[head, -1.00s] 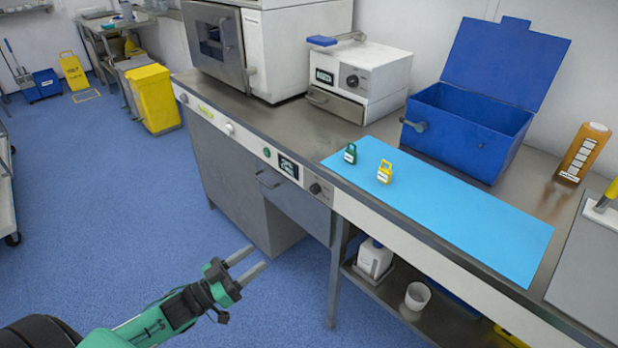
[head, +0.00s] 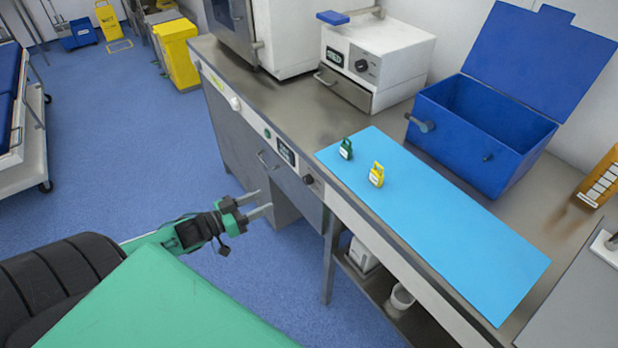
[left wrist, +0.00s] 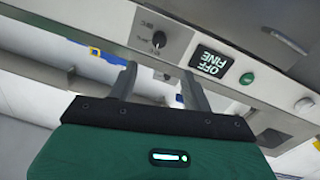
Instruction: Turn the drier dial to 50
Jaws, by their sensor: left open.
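A small dark dial (head: 308,180) is on the bench's front panel, right of a lit display (head: 286,152). In the left wrist view the dial (left wrist: 159,40) and the display (left wrist: 211,62), reading "OFF" and "FINE", appear upside down. My left gripper (head: 262,203) is open and empty, in front of the bench, apart from the dial and lower left of it. In the left wrist view my open fingers (left wrist: 160,72) point toward the panel. A white box device on the bench has another dial (head: 361,65). No drier label is legible. My right gripper is out of view.
The panel also has a green button (head: 267,133) and a white knob (head: 235,103). A blue mat (head: 440,220) on the bench holds green and yellow tags. The blue floor (head: 130,130) at left is open.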

